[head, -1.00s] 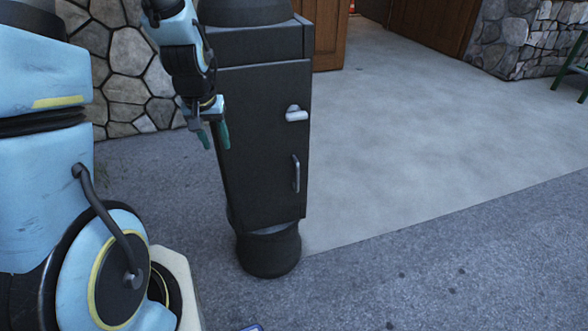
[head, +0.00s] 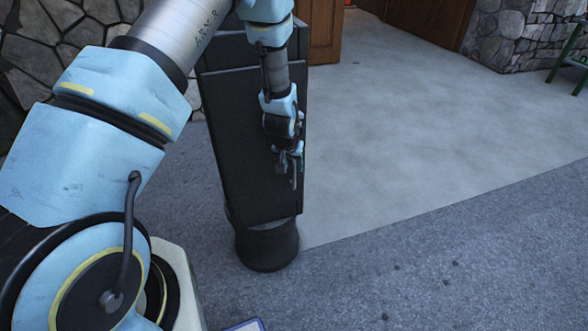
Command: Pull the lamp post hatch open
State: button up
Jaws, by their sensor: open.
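The lamp post (head: 268,245) stands upright on a round dark base, with a black box-shaped body. Its hatch (head: 240,150) is a tall dark panel that looks closed. A slim metal handle (head: 294,178) runs vertically near the hatch's right edge, partly covered by my gripper. My gripper (head: 288,172) is open, fingers pointing down, right at the handle. I cannot tell whether the fingers touch the handle or have it between them. The light latch higher on the hatch is hidden behind my arm.
A stone wall (head: 50,45) stands behind on the left. Wooden doors (head: 325,32) and another stone wall (head: 515,35) are at the back. A green stool (head: 568,62) is at the far right. The pale floor (head: 420,110) right of the post is clear.

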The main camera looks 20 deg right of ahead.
aim_at(293, 168)
jog(key=shift+p+x, duration=0.35)
jog(key=shift+x, duration=1.95)
jog(key=shift+c, duration=0.4)
grip_shut()
jog(key=shift+r, duration=0.1)
